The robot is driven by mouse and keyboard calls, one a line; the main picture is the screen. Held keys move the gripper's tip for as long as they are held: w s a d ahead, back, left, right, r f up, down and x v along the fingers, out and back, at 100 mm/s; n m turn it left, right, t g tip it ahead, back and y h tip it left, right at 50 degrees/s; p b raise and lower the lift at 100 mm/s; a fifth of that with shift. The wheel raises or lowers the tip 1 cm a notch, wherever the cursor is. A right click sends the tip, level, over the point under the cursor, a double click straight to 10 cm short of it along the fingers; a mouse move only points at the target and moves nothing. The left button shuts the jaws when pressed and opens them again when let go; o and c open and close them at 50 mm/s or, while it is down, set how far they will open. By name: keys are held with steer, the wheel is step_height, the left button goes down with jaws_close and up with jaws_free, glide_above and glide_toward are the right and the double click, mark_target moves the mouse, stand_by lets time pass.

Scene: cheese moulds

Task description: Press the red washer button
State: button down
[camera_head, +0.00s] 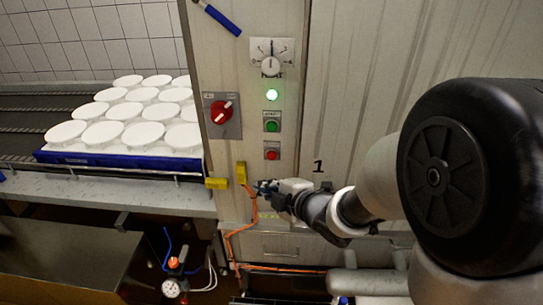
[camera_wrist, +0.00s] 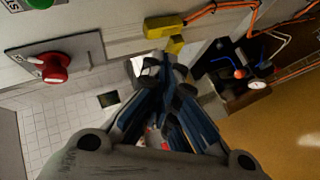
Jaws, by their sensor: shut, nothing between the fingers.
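The red button (camera_head: 272,155) sits on a small grey plate on the upright machine panel, below a green button (camera_head: 271,126). My gripper (camera_head: 262,187) is shut and empty. It is just below the red button in the head view, apart from it.
A lit green lamp (camera_head: 271,94), a dial (camera_head: 270,66) and a red rotary switch (camera_head: 222,112) are on the panel. A yellow connector (camera_head: 241,173) and orange cable (camera_head: 229,238) are close to my gripper. A blue tray (camera_head: 110,159) of white moulds is left.

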steer(key=w+p, duration=0.2)
steer(key=w, duration=0.6)
steer(key=shift+w+d+p, duration=0.2)
steer(key=shift+w+p, duration=0.05)
steer(key=shift+p, duration=0.05)
stand_by(1.1)
steer(key=shift+w, duration=0.45)
steer(key=shift+w, duration=0.5)
stand_by(0.5)
steer(key=shift+s, duration=0.15)
steer(key=shift+s+b, duration=0.5)
steer(key=shift+s, duration=0.3)
steer(key=shift+s+a+b, duration=0.1)
steer(key=shift+s+b, duration=1)
steer(key=shift+s, duration=1.4)
